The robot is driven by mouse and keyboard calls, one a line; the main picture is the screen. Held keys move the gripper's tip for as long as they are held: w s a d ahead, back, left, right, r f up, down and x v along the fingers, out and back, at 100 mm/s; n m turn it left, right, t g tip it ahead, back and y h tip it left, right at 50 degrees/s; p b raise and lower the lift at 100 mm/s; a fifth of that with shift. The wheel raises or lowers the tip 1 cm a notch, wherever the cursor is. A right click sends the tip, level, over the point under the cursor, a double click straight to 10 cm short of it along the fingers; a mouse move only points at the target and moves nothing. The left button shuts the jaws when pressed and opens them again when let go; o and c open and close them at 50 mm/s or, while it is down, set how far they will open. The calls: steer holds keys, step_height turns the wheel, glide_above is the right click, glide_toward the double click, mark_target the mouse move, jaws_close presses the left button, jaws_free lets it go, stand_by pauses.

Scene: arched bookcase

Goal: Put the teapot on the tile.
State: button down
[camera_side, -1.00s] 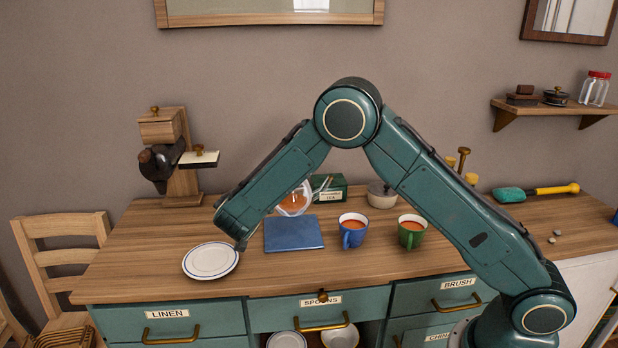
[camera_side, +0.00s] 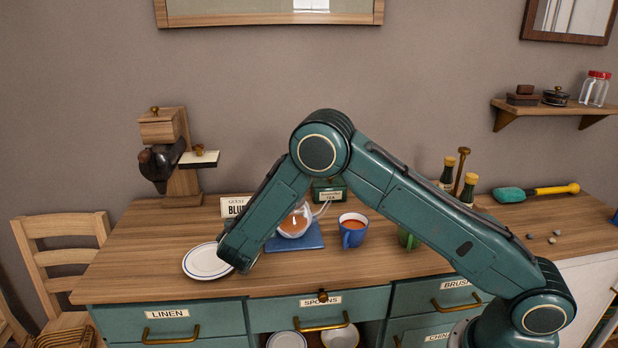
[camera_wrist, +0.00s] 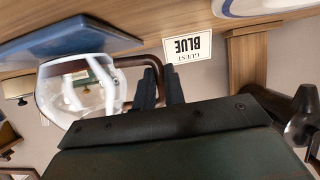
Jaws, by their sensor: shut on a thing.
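The glass teapot (camera_side: 293,224) holds amber tea and stands upright over the blue tile (camera_side: 313,240), its spout to the right. In the wrist view the picture is upside down: the teapot (camera_wrist: 72,98) is at left, close to the tile (camera_wrist: 75,40). I cannot tell whether its base touches the tile. My gripper (camera_wrist: 160,88) is shut on the teapot's brown handle (camera_wrist: 148,63).
A white plate (camera_side: 201,262) lies left of the tile. A blue mug of tea (camera_side: 353,233) stands close on the right; a green mug (camera_side: 402,238) is mostly hidden by my arm. A "GUEST BLUE" card (camera_side: 234,206) and a green tea box (camera_side: 329,191) stand behind.

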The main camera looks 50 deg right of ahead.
steer(key=shift+f, duration=0.1)
stand_by(0.3)
steer(key=c, duration=1.5)
jaws_free()
steer(key=shift+s+a+r, duration=0.2)
steer(key=shift+a+r, duration=0.1)
steer(key=shift+a, duration=0.05)
steer(key=v, duration=1.1)
steer(key=shift+s, duration=0.1)
steer(key=shift+r, duration=0.1)
